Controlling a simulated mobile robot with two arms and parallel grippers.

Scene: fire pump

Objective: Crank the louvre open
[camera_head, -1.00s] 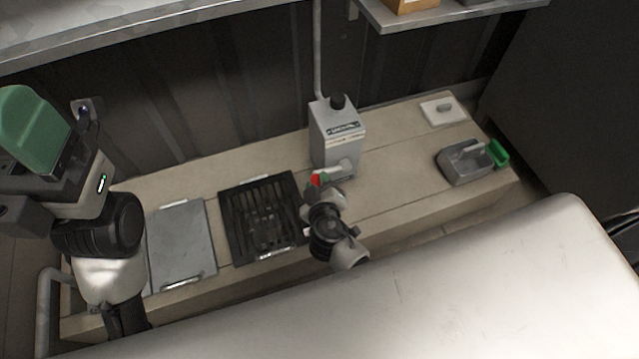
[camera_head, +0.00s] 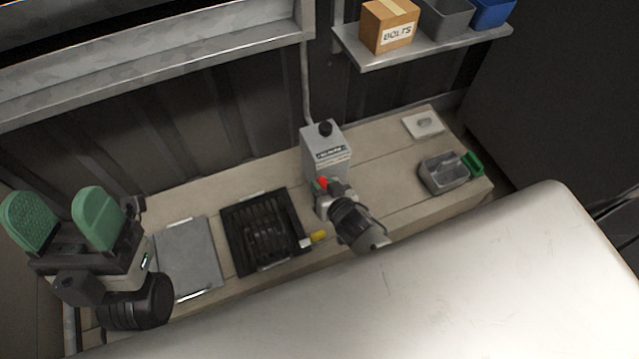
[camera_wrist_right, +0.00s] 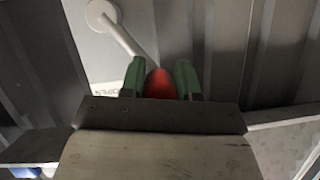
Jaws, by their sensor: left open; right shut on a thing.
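A grey crank box (camera_head: 325,148) with a black knob on top stands at the back of the bench. My right gripper (camera_head: 321,186) is at its front, shut on the red crank knob (camera_wrist_right: 160,84). In the right wrist view, green fingers flank the knob, and the pale crank arm (camera_wrist_right: 125,38) runs up-left from it to a round hub (camera_wrist_right: 100,15). My left gripper (camera_head: 63,220) is open and empty at the far left, its green fingers apart. I cannot clearly make out the louvre; a framed dark opening shows at the upper left.
The bench holds a grey plate (camera_head: 188,258), a black slatted tray (camera_head: 230,228), a grey bin (camera_head: 445,174) with a green part, and a white plate (camera_head: 423,123). A yellow piece (camera_head: 318,236) lies beside the tray. A shelf (camera_head: 420,47) holds a bolts box and bins.

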